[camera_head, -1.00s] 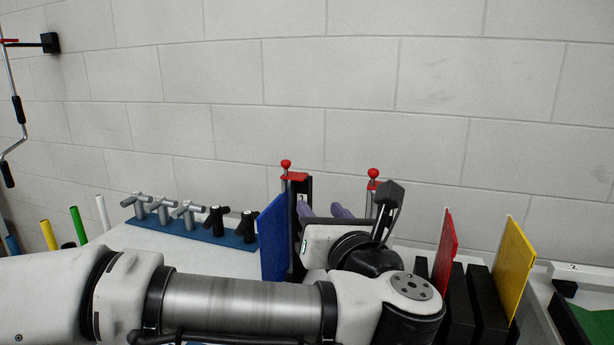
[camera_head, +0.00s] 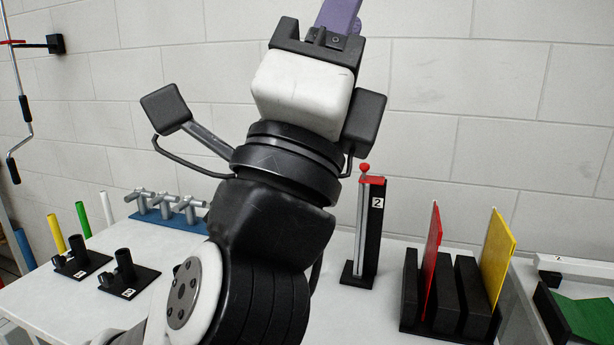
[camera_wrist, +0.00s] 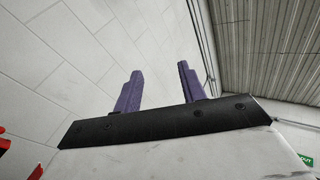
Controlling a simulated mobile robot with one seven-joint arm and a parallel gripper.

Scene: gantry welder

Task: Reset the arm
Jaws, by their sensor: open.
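My gripper (camera_wrist: 160,90) shows in the wrist view with its two purple fingers spread apart and nothing between them. In the head view my arm is folded upward in the middle of the picture, and the gripper's purple finger base (camera_head: 339,16) is cut off by the top edge. The fingertips are out of that view. In the wrist view the gripper points up toward the block wall and the corrugated ceiling (camera_wrist: 270,50). It is well above the table and touches nothing.
The white table (camera_head: 385,315) holds a black clamp stand with a red knob (camera_head: 374,215), a black rack (camera_head: 440,300) with a red plate (camera_head: 432,255) and a yellow plate (camera_head: 497,255), grey T-shaped parts on a blue base (camera_head: 150,215), and black holders (camera_head: 125,275). My arm hides the table's middle.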

